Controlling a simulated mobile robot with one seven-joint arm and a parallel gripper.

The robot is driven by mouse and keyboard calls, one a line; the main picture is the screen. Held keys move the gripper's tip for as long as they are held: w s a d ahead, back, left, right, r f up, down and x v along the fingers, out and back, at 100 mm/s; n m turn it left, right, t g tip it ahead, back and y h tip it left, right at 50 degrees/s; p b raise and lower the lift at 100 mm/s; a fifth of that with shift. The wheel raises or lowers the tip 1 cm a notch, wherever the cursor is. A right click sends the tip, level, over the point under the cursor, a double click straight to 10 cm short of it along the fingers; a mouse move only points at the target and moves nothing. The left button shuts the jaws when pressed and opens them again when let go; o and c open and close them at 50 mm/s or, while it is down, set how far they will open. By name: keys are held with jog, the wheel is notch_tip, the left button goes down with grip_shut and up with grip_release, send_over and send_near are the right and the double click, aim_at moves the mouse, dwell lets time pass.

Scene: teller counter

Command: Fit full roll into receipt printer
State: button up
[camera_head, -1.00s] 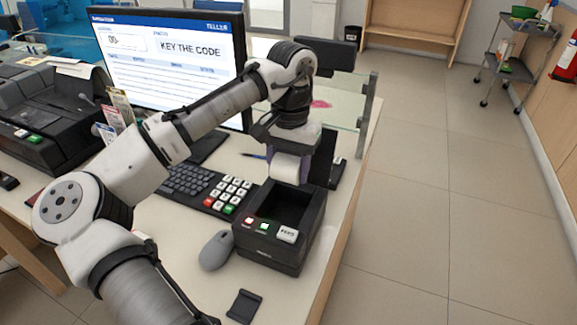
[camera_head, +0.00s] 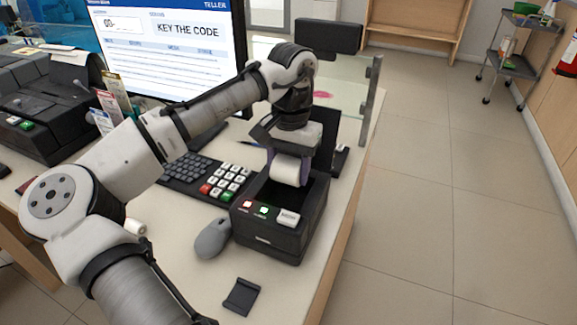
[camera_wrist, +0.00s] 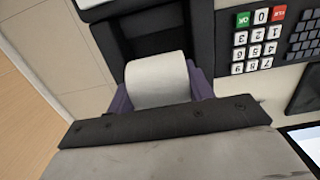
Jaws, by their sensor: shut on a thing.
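A white paper roll (camera_head: 287,170) is held in my gripper (camera_head: 289,165), low over the back of the open receipt printer (camera_head: 268,225). The black printer has red and green lights and a white button on its front. In the wrist view the roll (camera_wrist: 158,80) sits between purple fingers of my gripper (camera_wrist: 160,97), which touch both its ends. The dark printer bay (camera_wrist: 150,42) lies just beyond it. Whether the roll touches the bay is hidden by my gripper and the printer's walls.
A keypad (camera_head: 225,182), keyboard (camera_head: 185,168) and grey mouse (camera_head: 213,238) lie left of the printer. A small black piece (camera_head: 242,296) lies in front. A small white roll (camera_head: 135,227) lies near my arm. A clear screen (camera_head: 370,100) stands behind at the counter edge.

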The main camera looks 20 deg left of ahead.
aim_at(288, 202)
jog(key=shift+f+b, duration=0.9)
jog(key=shift+f, duration=2.25)
jog(key=o, duration=1.1)
jog(key=shift+r, duration=0.1)
notch_tip(288, 202, up, 9)
jog(key=p, duration=0.8)
jog(key=shift+p, duration=0.35)
